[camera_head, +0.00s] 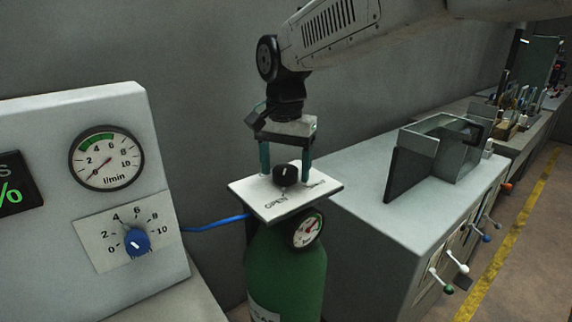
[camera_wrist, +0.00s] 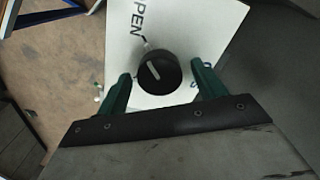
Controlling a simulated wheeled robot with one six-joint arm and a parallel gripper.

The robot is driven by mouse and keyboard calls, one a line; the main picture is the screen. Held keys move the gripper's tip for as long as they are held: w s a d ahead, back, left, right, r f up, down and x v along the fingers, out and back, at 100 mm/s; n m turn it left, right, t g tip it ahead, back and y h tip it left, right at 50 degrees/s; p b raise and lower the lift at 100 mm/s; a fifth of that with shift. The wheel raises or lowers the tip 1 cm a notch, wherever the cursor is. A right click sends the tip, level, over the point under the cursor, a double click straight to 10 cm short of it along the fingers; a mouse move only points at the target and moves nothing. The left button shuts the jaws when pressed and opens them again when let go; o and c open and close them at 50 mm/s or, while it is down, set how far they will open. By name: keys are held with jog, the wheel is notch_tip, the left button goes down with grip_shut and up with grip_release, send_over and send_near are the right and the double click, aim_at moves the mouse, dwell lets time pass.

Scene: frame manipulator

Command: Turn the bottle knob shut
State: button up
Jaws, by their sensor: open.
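The bottle knob (camera_head: 287,176) is a black round knob with a white pointer line, on a white plate (camera_head: 262,206) on top of the green gas bottle (camera_head: 284,268). The word OPEN is printed on the plate; the marking on the other side is too small or hidden to read. My gripper (camera_head: 286,176) points down over the plate, with its two green fingers apart on either side of the knob. In the wrist view the knob (camera_wrist: 158,72) lies between the fingertips (camera_wrist: 160,85), with gaps on both sides. Its pointer line is tilted, toward the upper left.
A round gauge (camera_head: 306,229) sits on the bottle below the plate. A blue hose (camera_head: 213,223) runs left to a white panel with a flow gauge (camera_head: 106,159) and a blue dial (camera_head: 137,241). A grey bench (camera_head: 408,218) with a glass-sided box (camera_head: 438,148) stands at the right.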

jog(key=c, duration=1)
jog(key=shift+o, duration=0.2)
jog(key=shift+n, duration=0.4)
jog(key=n, duration=0.8)
jog(key=shift+r+n, duration=0.1)
jog(key=shift+n, duration=0.2)
jog(key=n, duration=0.4)
jog(key=shift+d, duration=0.1)
jog(key=n, duration=0.4)
jog(key=shift+w, duration=0.1)
jog(key=shift+n, duration=0.4)
